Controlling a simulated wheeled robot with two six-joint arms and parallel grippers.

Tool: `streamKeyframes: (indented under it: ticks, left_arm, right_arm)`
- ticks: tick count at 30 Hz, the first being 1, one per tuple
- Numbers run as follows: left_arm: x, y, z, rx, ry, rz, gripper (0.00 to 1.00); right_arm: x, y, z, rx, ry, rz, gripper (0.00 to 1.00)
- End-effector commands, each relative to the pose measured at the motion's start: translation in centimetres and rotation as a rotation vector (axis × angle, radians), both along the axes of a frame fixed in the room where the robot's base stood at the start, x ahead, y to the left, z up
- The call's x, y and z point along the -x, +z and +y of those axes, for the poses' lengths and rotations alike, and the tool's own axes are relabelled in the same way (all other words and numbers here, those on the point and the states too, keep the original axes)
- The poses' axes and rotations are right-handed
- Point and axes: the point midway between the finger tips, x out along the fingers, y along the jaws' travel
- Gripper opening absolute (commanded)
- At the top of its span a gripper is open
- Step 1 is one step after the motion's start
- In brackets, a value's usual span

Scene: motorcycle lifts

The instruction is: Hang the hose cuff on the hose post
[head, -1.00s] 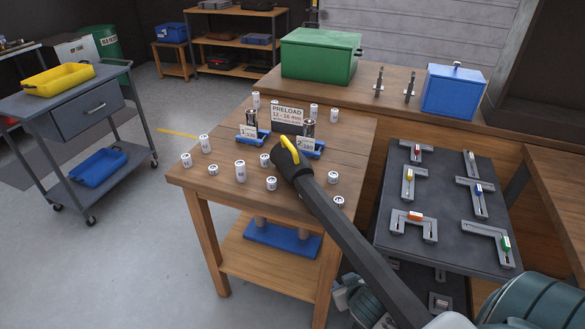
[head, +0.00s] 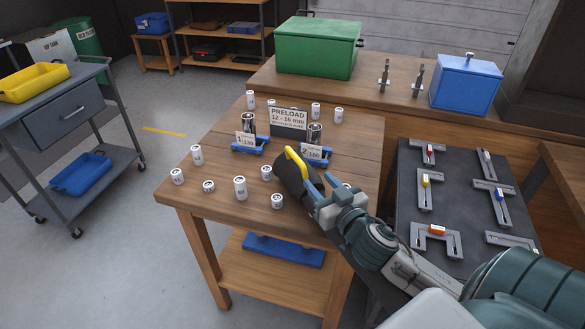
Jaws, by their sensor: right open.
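The hose cuff (head: 290,176), a dark cylinder with a yellow handle (head: 297,165), lies on the right part of the wooden table. Its dark hose is mostly hidden behind my right arm. My right gripper (head: 322,188) is open, with blue fingertips pointing up and left, just right of the cuff's lower end. Nothing shows held between its fingers; whether one touches the cuff, I cannot tell. I cannot make out a hose post in this view. My left gripper is not in view.
Several white cans (head: 240,187) stand around the cuff on the table (head: 310,250). Two blue stands (head: 250,146) and a PRELOAD sign (head: 288,120) are behind it. A dark board with clamp-like parts (head: 436,240) lies to the right.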

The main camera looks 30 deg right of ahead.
Motion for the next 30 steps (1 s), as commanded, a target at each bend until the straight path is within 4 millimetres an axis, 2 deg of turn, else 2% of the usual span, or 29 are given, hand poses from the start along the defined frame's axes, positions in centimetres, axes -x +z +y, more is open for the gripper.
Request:
streamKeyframes:
  ticks: [4, 9, 13, 17, 24, 30]
  left_arm:
    - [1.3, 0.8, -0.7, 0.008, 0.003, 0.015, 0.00]
    - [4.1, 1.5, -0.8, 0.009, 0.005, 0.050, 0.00]
    - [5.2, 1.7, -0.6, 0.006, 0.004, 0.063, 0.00]
    - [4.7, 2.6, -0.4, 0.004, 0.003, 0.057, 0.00]
    - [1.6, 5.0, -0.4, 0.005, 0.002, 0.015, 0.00]
    - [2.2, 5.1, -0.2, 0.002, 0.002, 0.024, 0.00]
  right_arm:
    - [-2.0, 0.6, -0.1, -0.007, 0.008, -0.015, 0.41]
    - [-4.4, 0.6, -0.3, -0.006, 0.007, -0.013, 0.41]
    - [-5.4, 0.4, -0.3, -0.004, 0.009, -0.012, 0.41]
    - [-6.3, 0.5, -0.3, -0.006, 0.008, -0.011, 0.41]
    - [-9.7, 0.4, -0.2, -0.004, 0.007, -0.010, 0.41]
    - [-10.7, 0.1, -0.2, -0.002, 0.010, -0.010, 0.41]
